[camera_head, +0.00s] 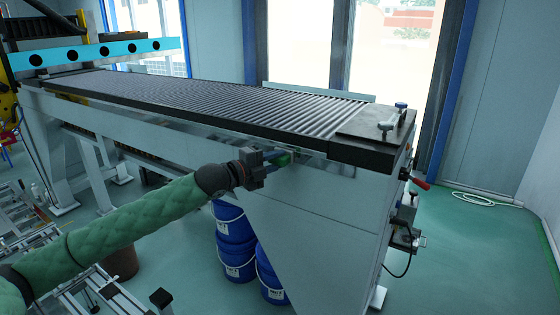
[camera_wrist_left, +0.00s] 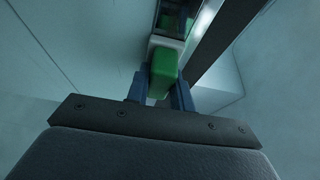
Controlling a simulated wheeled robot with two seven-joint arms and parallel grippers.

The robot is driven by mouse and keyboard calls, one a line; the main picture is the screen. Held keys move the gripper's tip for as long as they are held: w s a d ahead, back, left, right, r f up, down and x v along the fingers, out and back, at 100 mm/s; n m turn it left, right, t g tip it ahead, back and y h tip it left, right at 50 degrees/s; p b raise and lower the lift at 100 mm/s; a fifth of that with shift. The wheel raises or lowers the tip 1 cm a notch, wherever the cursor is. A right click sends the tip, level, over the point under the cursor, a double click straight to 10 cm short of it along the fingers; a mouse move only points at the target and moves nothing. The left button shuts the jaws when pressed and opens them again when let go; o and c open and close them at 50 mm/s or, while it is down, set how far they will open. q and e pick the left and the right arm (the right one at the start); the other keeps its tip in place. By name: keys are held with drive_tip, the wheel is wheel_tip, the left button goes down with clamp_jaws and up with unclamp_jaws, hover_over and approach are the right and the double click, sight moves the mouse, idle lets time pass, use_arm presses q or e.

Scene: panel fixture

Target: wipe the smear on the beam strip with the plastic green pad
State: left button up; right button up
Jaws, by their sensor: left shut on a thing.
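My left gripper (camera_head: 268,157) reaches in from the left on its green-sleeved arm, at the side of the machine just under the bed's dark edge. It is shut on the green pad (camera_head: 284,159), which is at the beam strip (camera_head: 310,163) along the machine's side. In the left wrist view the pad (camera_wrist_left: 163,72) sits between the two blue-grey fingers (camera_wrist_left: 160,93), with a pale layer at its far end close to the strip. I cannot tell whether it touches. No smear can be made out. My right gripper is not in view.
The long machine bed (camera_head: 220,97) with dark slats runs above the strip, its dark edge overhanging. Blue drums (camera_head: 235,240) stand on the floor below. A red-handled lever (camera_head: 419,183) sticks out at the right end. Open green floor (camera_head: 480,250) lies to the right.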

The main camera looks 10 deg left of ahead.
use_arm(q)
drive_tip(key=shift+w+a+p, duration=0.25)
drive_tip(key=shift+a+p, duration=0.05)
drive_tip(key=shift+a, duration=0.4)
drive_tip(key=shift+w+a+p, duration=0.2)
drive_tip(key=shift+a+p, duration=0.05)
drive_tip(key=shift+a, duration=0.45)
drive_tip(key=shift+a+r, duration=0.1)
drive_tip(key=shift+w+a+p, duration=0.35)
drive_tip(key=shift+a+p, duration=0.3)
drive_tip(key=shift+a, duration=0.2)
drive_tip(key=shift+w+a+p, duration=0.35)
drive_tip(key=shift+a+p, duration=0.25)
drive_tip(key=shift+a, duration=0.2)
drive_tip(key=shift+s+a+b, duration=0.3)
drive_tip(key=shift+s, duration=0.65)
drive_tip(key=shift+s+a+b, duration=0.3)
drive_tip(key=shift+s+a, duration=0.05)
drive_tip(key=shift+s, duration=0.55)
drive_tip(key=shift+s+a+b, duration=0.3)
drive_tip(key=shift+s, duration=0.65)
